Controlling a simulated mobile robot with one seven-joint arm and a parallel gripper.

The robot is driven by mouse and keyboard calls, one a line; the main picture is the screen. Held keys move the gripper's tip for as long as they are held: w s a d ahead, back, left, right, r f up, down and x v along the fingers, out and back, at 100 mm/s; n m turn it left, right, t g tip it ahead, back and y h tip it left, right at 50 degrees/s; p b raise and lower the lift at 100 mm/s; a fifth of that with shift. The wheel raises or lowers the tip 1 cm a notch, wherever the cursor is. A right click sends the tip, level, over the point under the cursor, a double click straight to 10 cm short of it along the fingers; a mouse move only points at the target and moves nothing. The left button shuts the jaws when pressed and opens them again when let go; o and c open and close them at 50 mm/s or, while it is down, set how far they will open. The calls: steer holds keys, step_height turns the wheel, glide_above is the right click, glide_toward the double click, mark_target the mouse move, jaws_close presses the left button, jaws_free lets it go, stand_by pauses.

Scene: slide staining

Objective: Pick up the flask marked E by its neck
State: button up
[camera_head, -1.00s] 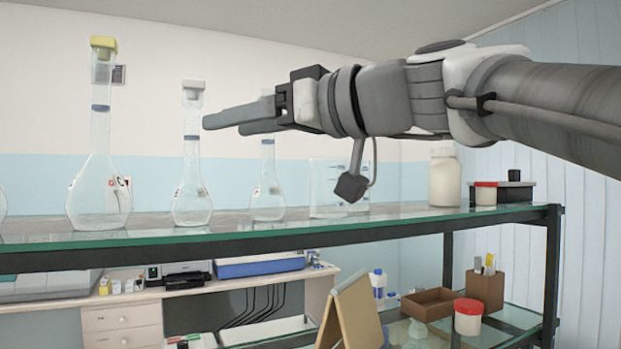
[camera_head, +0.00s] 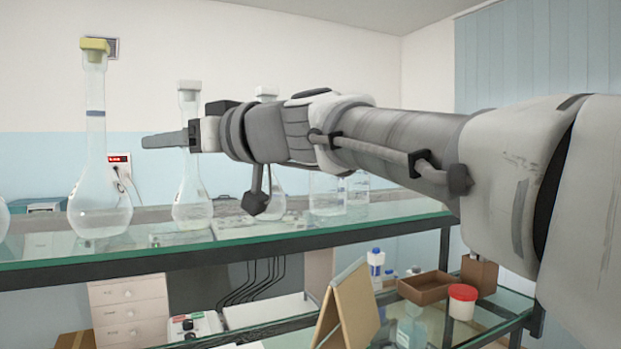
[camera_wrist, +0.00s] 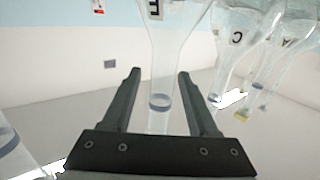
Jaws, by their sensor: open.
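The flask marked E (camera_wrist: 168,42) is clear glass and appears upside down in the wrist view. Its neck, with a dark ring, lines up between the two fingers of my gripper (camera_wrist: 160,74). A gap shows on both sides of the neck; I cannot tell its depth relative to the fingers. In the head view my gripper (camera_head: 165,140) is open and points left, above the shelf. It covers part of the neck of a white-stoppered flask (camera_head: 192,205). Labels are not readable there, so I cannot tell which flask is E.
A yellow-stoppered flask (camera_head: 100,205) stands left on the glass shelf (camera_head: 270,238). Another flask (camera_head: 272,198) and a beaker (camera_head: 327,195) stand to the right. Flasks marked C (camera_wrist: 240,38) and A (camera_wrist: 285,45) show close by in the wrist view.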

steer(key=shift+c, duration=0.3)
jaws_close()
steer(key=shift+r, duration=0.15)
step_height(320, 180, up, 18)
steer(key=p, duration=0.4)
steer(key=shift+f, duration=0.2)
